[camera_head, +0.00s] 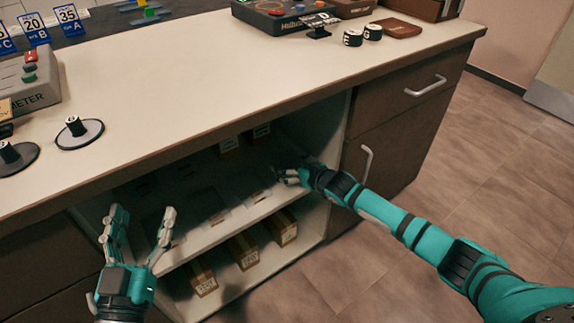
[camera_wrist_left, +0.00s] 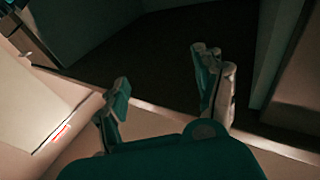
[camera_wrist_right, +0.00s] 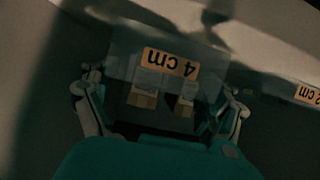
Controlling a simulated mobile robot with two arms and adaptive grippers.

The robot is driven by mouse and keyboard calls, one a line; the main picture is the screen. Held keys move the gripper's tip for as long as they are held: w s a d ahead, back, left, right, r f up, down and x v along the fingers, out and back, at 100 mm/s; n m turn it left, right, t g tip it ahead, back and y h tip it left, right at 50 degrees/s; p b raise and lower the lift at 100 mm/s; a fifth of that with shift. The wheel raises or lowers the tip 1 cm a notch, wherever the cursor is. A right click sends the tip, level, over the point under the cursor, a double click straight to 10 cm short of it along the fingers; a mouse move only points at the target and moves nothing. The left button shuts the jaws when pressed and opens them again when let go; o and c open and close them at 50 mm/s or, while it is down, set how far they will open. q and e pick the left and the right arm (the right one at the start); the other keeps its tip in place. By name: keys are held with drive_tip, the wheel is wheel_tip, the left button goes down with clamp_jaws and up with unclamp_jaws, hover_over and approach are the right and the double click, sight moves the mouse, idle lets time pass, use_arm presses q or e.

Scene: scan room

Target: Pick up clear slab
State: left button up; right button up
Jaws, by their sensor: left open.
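A clear slab (camera_wrist_right: 165,95) with an orange "4 cm" label lies between the two fingers of my right gripper (camera_wrist_right: 165,100) in the right wrist view. The fingers stand wide apart at its two sides; I cannot tell whether they touch it. In the head view my right gripper (camera_head: 285,176) reaches into the cabinet's upper shelf from the right. Other dark see-through slabs (camera_head: 208,198) lie on that shelf to its left, dim in shadow. My left gripper (camera_head: 139,238) is open and empty in front of the cabinet opening, and its spread fingers also show in the left wrist view (camera_wrist_left: 165,88).
The shelf (camera_head: 215,235) has a pale front edge, with cardboard boxes (camera_head: 243,252) below. The countertop (camera_head: 230,65) overhangs the opening. A second labelled piece (camera_wrist_right: 306,94) lies to the right in the right wrist view. A cabinet door with a handle (camera_head: 367,160) stands right of the opening.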

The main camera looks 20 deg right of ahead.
drive_tip(key=shift+c, duration=1.9)
drive_tip(key=shift+r, duration=0.1)
